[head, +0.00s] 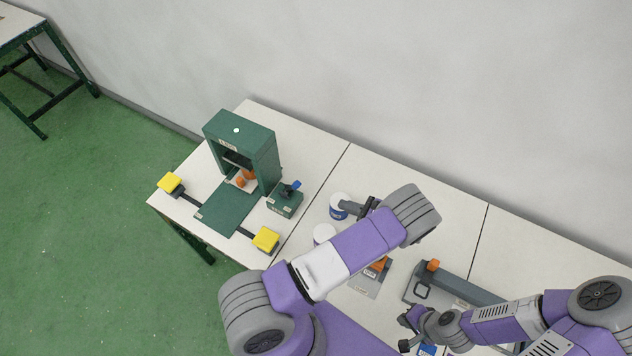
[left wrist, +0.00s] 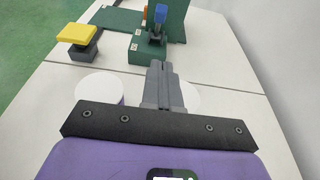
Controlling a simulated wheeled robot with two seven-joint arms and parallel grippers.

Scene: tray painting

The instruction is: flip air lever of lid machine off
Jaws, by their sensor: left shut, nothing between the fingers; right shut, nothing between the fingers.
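The lid machine is a dark green press frame (head: 265,150) with a green base plate on the table. Beside it, at its right, stands a small green box (head: 285,203) with a blue-tipped air lever (head: 296,185). In the left wrist view the lever (left wrist: 160,14) stands up from the box (left wrist: 148,48), beyond my fingertips. My left gripper (head: 343,206) is shut and empty, above the table right of the box and apart from the lever. Its fingers also show in the left wrist view (left wrist: 159,66). My right gripper (head: 404,344) is shut and empty at the lower right.
Yellow buttons (head: 169,182) (head: 266,239) flank the base plate. Two white-topped cans (head: 338,201) (head: 324,233) stand under my left arm. A grey fixture with an orange part (head: 433,265) is farther right. A wall runs behind the tables.

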